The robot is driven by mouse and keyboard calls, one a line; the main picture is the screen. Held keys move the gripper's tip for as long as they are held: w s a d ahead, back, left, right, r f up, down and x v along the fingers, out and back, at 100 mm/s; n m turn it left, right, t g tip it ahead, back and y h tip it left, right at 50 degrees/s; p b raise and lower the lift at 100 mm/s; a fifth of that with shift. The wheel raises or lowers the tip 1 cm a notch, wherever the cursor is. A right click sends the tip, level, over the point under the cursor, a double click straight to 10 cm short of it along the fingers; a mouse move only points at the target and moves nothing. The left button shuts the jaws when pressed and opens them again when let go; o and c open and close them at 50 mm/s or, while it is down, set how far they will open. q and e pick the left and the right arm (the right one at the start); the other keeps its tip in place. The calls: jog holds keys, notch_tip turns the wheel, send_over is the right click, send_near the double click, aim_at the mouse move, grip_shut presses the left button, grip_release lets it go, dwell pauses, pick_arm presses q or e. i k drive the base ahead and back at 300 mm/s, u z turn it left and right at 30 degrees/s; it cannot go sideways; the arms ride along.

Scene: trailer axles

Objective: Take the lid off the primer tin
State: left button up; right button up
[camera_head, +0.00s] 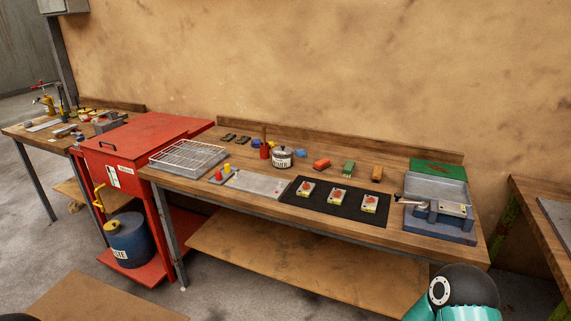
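A small silver tin (283,161) with a white label stands upright near the middle of the long wooden workbench; I take it for the primer tin. The label's print is too small to read surely. Its top looks closed by a lid (280,149) with a dark knob. Nothing is touching the tin from my side. Neither of my grippers is in view. A teal and black link of my arm shows at the bottom right, well away from the tin.
Left of the tin are a red bottle (265,150) and a wire basket (188,156). In front lie a grey plate (258,184) and a black mat (330,213) with several small parts.

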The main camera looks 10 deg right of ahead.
aim_at(282, 151)
jog(key=z, duration=0.15)
jog(key=k, duration=0.25)
jog(key=u, duration=0.75)
jog(key=i, duration=1.55)
jog(key=z, duration=0.65)
